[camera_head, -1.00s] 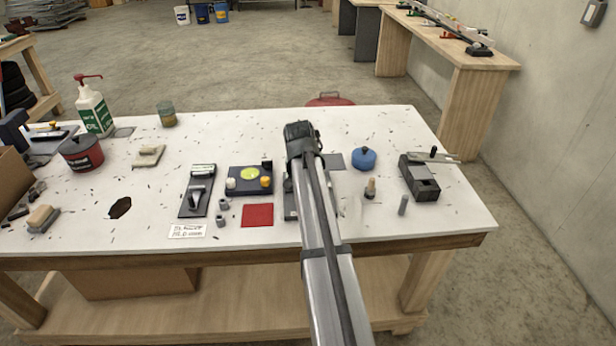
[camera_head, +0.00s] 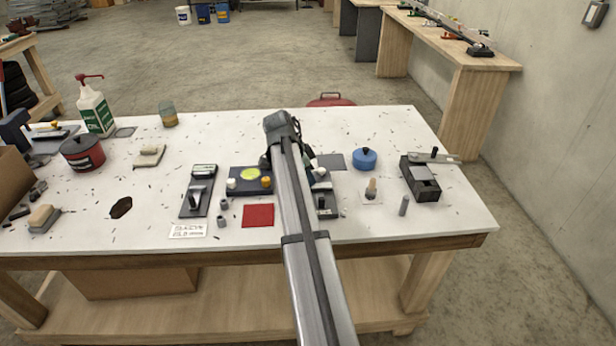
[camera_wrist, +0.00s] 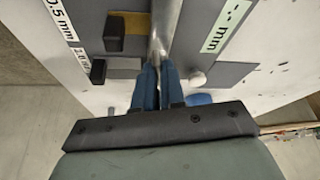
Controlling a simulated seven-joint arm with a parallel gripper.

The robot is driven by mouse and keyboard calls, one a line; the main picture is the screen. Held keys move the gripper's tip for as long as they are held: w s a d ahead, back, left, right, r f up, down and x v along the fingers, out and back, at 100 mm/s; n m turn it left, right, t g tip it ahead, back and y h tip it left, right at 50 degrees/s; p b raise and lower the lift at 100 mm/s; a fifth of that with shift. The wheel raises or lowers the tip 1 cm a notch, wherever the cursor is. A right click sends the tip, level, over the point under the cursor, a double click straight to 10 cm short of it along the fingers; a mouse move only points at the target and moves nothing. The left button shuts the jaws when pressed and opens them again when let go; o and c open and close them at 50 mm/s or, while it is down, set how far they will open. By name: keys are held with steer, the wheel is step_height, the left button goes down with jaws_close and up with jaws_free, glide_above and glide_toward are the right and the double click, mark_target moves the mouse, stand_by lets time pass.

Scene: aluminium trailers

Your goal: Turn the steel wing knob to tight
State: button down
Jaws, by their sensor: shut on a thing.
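In the wrist view my gripper (camera_wrist: 158,72) has blue fingers closed on a narrow bright steel part, which I take to be the steel wing knob (camera_wrist: 161,42). The steel runs up from between the fingertips, over a grey plate (camera_wrist: 188,45) that has pale labels and dark blocks. The fingers hide the lower part of the knob, so its exact turn angle cannot be told. In the head view my arm covers the gripper and the knob; only the right part of a grey fixture (camera_head: 325,203) shows beside the arm.
A dark box with a yellow disc (camera_head: 250,175) and a red square (camera_head: 258,215) lie left of my arm. A blue round pot (camera_head: 364,159), a small brush-like piece (camera_head: 371,188) and a dark grey block (camera_head: 420,180) stand to the right. The table's front strip is mostly clear.

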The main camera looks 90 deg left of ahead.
steer(key=shift+m+h, duration=0.7)
steer(key=shift+m, duration=0.8)
steer(key=c, duration=1.2)
jaws_free()
steer(key=shift+r, duration=0.1)
steer(key=v, duration=1.3)
steer(key=shift+s+r, duration=0.2)
steer(key=shift+r, duration=0.05)
